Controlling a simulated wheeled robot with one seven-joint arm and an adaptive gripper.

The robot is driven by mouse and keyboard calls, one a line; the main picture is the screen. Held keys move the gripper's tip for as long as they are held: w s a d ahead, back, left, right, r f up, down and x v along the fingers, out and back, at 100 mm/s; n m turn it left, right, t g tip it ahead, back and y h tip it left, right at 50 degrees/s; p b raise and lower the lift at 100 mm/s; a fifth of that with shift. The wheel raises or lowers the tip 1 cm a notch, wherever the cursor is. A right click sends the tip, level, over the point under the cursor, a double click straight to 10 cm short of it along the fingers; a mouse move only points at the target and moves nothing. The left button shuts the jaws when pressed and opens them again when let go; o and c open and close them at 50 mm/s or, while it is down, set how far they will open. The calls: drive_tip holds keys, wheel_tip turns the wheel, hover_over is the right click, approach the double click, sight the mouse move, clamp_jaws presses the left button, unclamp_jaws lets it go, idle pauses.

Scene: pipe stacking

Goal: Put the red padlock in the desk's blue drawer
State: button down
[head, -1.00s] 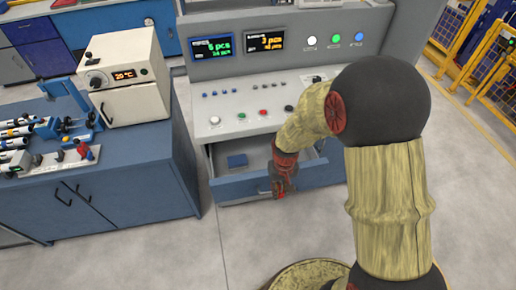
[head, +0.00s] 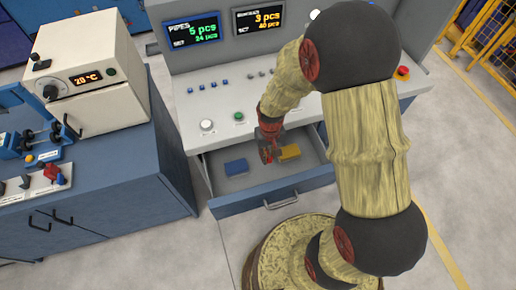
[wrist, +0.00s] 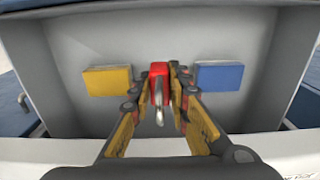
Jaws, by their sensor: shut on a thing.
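The red padlock (wrist: 158,74) with its grey shackle is between the fingers of my gripper (wrist: 160,82) in the wrist view. My gripper is shut on it. In the head view my gripper (head: 268,152) hangs over the inside of the open drawer, and the padlock cannot be made out clearly there. The desk's blue drawer (head: 240,204) is pulled out, with a blue front and a light grey inside. Its grey floor (wrist: 90,45) lies under my gripper in the wrist view. The gap between padlock and floor is hard to judge.
A blue block (head: 236,166) and a yellow block (head: 289,152) lie in the drawer, one to each side of my gripper. The control panel (head: 215,105) with buttons is just behind. A blue cabinet (head: 110,175) bearing a white oven (head: 92,70) stands left.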

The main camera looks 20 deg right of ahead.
sight(267, 170)
drive_tip(key=shift+w+f, duration=0.2)
drive_tip(key=shift+f, duration=0.3)
wheel_tip(267, 170, down, 9)
drive_tip(key=b, duration=0.2)
drive_tip(key=shift+f+b, duration=0.15)
drive_tip(key=shift+b, duration=0.25)
drive_tip(key=shift+f, duration=0.15)
drive_tip(key=c, duration=1.7)
unclamp_jaws()
